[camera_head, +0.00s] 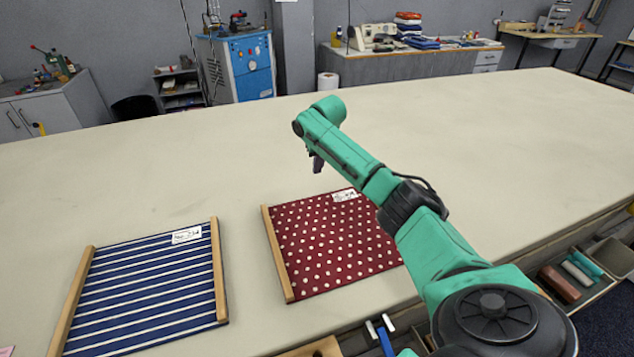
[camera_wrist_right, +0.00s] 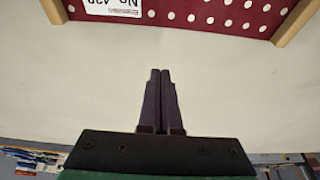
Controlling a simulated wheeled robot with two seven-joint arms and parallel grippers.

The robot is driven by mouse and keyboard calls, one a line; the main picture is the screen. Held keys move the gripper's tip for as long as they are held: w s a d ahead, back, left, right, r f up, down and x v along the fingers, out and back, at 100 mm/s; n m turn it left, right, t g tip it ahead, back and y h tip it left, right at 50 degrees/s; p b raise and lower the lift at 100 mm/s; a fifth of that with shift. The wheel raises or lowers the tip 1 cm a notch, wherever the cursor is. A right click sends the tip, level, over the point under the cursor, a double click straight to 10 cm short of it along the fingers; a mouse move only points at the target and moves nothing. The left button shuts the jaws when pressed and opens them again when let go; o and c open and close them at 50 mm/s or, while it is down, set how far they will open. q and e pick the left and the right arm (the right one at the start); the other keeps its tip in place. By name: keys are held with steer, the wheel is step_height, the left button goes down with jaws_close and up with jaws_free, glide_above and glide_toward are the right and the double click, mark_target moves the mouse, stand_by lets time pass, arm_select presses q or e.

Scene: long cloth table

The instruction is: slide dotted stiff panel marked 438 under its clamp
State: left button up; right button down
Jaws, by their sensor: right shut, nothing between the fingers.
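The dotted stiff panel (camera_head: 325,245) is dark red with white dots and lies flat on the table, with a wooden strip (camera_head: 277,254) along its left edge. Its white label (camera_head: 345,195) is at the far edge. In the right wrist view the panel (camera_wrist_right: 228,15) shows at the top, and its label (camera_wrist_right: 115,8) reads upside down, seemingly No 438. My right gripper (camera_head: 317,163) is above the table just beyond the panel's far edge. In the right wrist view my right gripper (camera_wrist_right: 160,75) is shut and empty, apart from the panel. My arm hides the panel's right side. I cannot make out a clamp.
A blue panel with white stripes (camera_head: 150,285) lies to the left between wooden strips, with its own label (camera_head: 187,235). Tools and bins (camera_head: 575,275) sit along the near right edge. The cloth table (camera_head: 480,130) is clear behind the panels.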

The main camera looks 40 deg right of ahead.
mark_target(317, 192)
steer(key=x, duration=0.6)
steer(key=shift+w+a+f+b, duration=0.1)
steer(key=shift+w+f+b, duration=0.2)
steer(key=shift+w, duration=0.15)
steer(key=shift+s, duration=0.1)
steer(key=shift+s+r+p, duration=0.1)
steer(key=shift+s+p, duration=0.25)
steer(key=shift+p, duration=0.4)
steer(key=shift+s+a+r+p, duration=0.1)
steer(key=shift+s+a+p, duration=0.15)
steer(key=shift+s+p, duration=0.5)
steer(key=shift+s+a+p, duration=0.1)
steer(key=shift+s+p, duration=0.2)
steer(key=shift+s, duration=0.1)
steer(key=shift+s+a, duration=0.2)
steer(key=shift+s, duration=0.2)
arm_select(q)
steer(key=r, duration=0.2)
steer(key=w+r, duration=0.1)
steer(key=shift+r, duration=0.35)
